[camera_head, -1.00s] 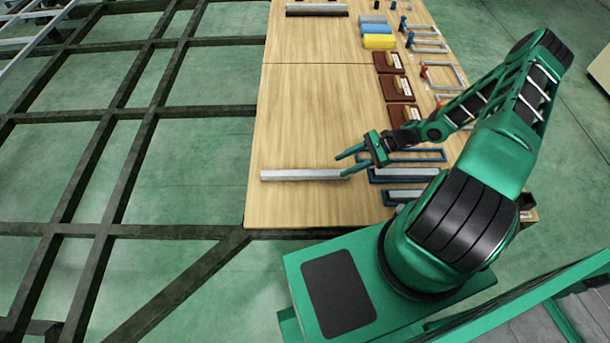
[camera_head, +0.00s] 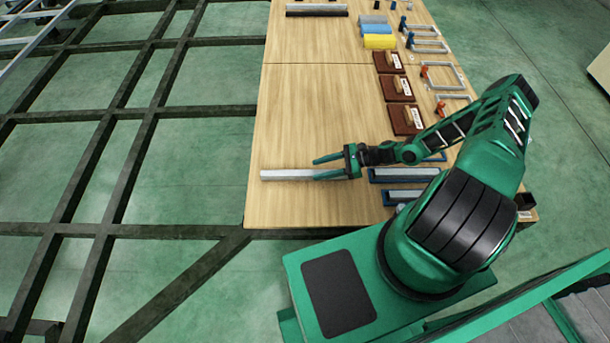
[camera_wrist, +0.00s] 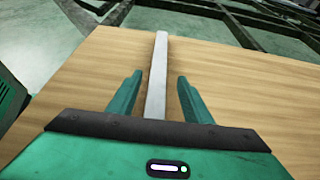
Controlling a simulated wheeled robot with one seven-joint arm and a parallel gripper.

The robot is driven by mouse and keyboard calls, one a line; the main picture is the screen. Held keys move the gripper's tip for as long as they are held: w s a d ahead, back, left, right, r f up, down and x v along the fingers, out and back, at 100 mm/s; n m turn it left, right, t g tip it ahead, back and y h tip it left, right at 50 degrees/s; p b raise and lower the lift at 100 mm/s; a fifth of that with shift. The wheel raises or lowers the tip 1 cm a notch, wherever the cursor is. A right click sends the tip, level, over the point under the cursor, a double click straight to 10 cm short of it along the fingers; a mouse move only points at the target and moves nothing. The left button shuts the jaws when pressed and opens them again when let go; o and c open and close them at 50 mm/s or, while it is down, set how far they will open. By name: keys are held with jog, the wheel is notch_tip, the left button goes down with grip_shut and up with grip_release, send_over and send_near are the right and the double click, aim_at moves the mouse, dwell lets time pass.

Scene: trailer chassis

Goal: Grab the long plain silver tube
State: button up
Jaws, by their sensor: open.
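The long plain silver tube (camera_head: 285,174) lies on the near left part of the wooden table in the head view. In the wrist view the tube (camera_wrist: 159,75) runs away from me, with its near end hidden behind my gripper's body. My gripper (camera_head: 314,168) is open at the tube's right end. In the wrist view the green fingers of my gripper (camera_wrist: 158,80) stand apart on either side of the tube, with a gap on each side. I cannot tell the exact height of the fingers over the table.
Blue holders with silver bars (camera_head: 404,195) lie right of the tube, near my arm. Brown blocks with handles (camera_head: 397,87), a yellow block (camera_head: 379,41) and clamps stand along the table's right side. The table's middle (camera_head: 315,110) is clear. A dark frame (camera_head: 90,165) lies left of the table.

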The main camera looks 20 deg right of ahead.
aim_at(305, 172)
jog(key=x, duration=0.4)
jog(key=shift+a+f, duration=0.2)
jog(key=shift+a, duration=0.15)
jog(key=shift+r, duration=0.1)
grip_shut()
